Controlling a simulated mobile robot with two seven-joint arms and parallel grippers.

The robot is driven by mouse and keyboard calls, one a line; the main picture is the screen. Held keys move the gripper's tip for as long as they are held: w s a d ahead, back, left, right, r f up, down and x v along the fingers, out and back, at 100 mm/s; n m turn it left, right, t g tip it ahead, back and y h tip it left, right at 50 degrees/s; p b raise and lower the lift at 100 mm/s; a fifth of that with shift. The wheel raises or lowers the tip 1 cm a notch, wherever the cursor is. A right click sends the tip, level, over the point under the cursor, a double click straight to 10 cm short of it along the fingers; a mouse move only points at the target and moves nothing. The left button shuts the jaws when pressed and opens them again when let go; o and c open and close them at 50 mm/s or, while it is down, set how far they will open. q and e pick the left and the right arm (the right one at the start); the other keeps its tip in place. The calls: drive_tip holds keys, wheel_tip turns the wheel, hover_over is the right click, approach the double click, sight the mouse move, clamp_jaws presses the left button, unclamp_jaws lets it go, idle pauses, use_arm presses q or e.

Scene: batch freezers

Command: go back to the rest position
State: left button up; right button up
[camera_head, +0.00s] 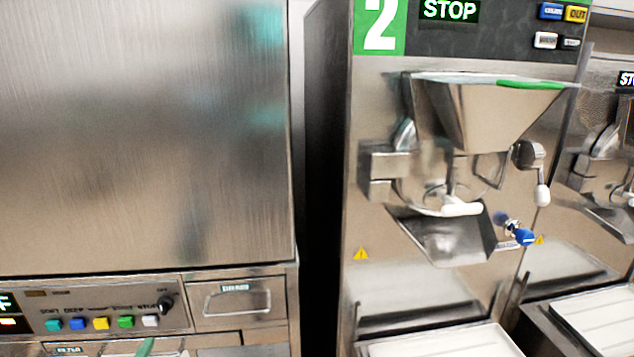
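Neither of my grippers is in the head view, and no part of my arms can be made out. A batch freezer with a green "2" label (380,27) and a lit STOP display (450,11) stands right of centre. Its steel hopper (490,112) has a green piece (530,85) at its top edge. Below are a white-handled lever (460,209), an outlet chute (445,238) and a blue-handled tap (524,237).
A large steel cabinet (140,130) fills the left, with a row of coloured buttons (100,323) below it. A dark gap (322,180) separates it from the freezer. White trays (440,343) sit low in front. Another similar machine (605,150) stands at the right edge.

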use_arm(q)
drive_tip(key=s+d+f+n+g+h+p, duration=0.2)
drive_tip(key=s+d+n+p, duration=0.1)
drive_tip(key=s, duration=0.9)
drive_tip(key=s+d+f+n+g+h+p, duration=0.1)
drive_tip(key=s+d+f+n+g+p, duration=0.2)
drive_tip(key=s+d+n, duration=0.2)
drive_tip(key=s+d+f+n+g+h+p, duration=0.2)
drive_tip(key=s+d, duration=0.7)
drive_tip(key=s, duration=1.1)
drive_tip(key=shift+f+n+g+h+p, duration=0.35)
drive_tip(key=shift+f+n+p, duration=0.3)
drive_tip(key=shift+n, duration=0.45)
use_arm(e)
drive_tip(key=w+r+t, duration=0.2)
drive_tip(key=w+r, duration=0.3)
drive_tip(key=r, duration=0.6)
drive_tip(key=shift+w+d+r, duration=0.2)
drive_tip(key=shift+d, duration=0.25)
drive_tip(key=shift+a, duration=0.1)
